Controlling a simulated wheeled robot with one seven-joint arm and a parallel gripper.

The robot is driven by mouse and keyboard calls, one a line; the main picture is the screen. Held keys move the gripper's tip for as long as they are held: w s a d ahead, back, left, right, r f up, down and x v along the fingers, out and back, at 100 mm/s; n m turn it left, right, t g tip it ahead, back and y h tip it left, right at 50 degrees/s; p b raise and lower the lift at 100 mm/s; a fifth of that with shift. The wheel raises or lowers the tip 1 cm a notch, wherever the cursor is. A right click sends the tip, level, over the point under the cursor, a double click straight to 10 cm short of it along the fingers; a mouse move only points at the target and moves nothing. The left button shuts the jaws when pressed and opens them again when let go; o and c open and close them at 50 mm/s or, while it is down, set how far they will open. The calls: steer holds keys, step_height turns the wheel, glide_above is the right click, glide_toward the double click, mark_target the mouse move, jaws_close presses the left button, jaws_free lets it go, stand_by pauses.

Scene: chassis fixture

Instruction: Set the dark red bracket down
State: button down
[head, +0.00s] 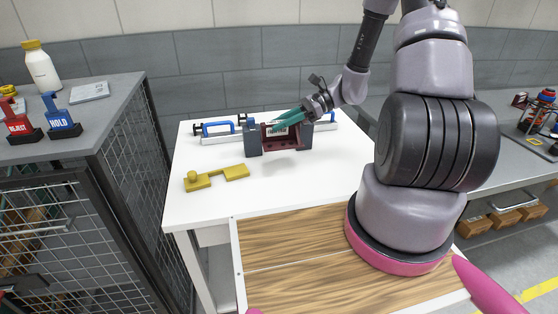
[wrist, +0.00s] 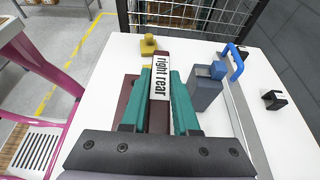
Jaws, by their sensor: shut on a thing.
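The dark red bracket (head: 283,145) is between two dark grey blocks on the white table in the head view. Its upright plate bears a white "right rear" label in the wrist view (wrist: 162,55). My gripper (head: 280,124) reaches in from the upper right. Its teal fingers (wrist: 160,98) are shut on the labelled plate, one on each side. The left grey block (head: 253,138) and the right grey block (head: 307,136) flank the bracket. One grey block also shows right of my fingers in the wrist view (wrist: 204,92). I cannot tell whether the bracket's underside touches the table.
Blue-handled clamps (head: 218,128) on a rail stand behind the blocks. A yellow bracket (head: 216,177) lies at the front left of the white table (head: 200,215). The front right of the tabletop is clear. A mesh-sided grey cabinet (head: 110,90) stands to the left.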

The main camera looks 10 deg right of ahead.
step_height(320, 180, down, 10)
steer(key=shift+w+r, duration=0.1)
steer(key=shift+r, duration=0.05)
stand_by(0.3)
steer(key=c, duration=0.7)
jaws_free()
steer(key=v, duration=1.2)
steer(key=s+a+r+n+h, duration=0.1)
steer(key=s+r+n+h, duration=0.25)
steer(key=r, duration=0.65)
steer(key=s+a+r+n+h, duration=0.2)
steer(key=r+n+h, duration=0.25)
steer(key=r, duration=0.55)
steer(key=s+r+n+t+h, duration=0.1)
steer(key=s+r+n+t, duration=0.1)
steer(key=r, duration=0.3)
steer(key=s+r+n+t+h, duration=0.1)
steer(key=s+r+n+t, duration=0.1)
steer(key=s+r, duration=0.3)
steer(key=s+r+n+t+h, duration=0.1)
steer(key=s+r+t, duration=0.2)
steer(key=s+r, duration=0.1)
steer(key=shift+s+a+r+n, duration=0.15)
steer(key=shift+a+r+n, duration=0.05)
steer(key=shift+r, duration=0.25)
steer(key=shift+s+a+r+n, duration=0.1)
steer(key=shift+a+r+n, duration=0.1)
steer(key=shift+r, duration=0.2)
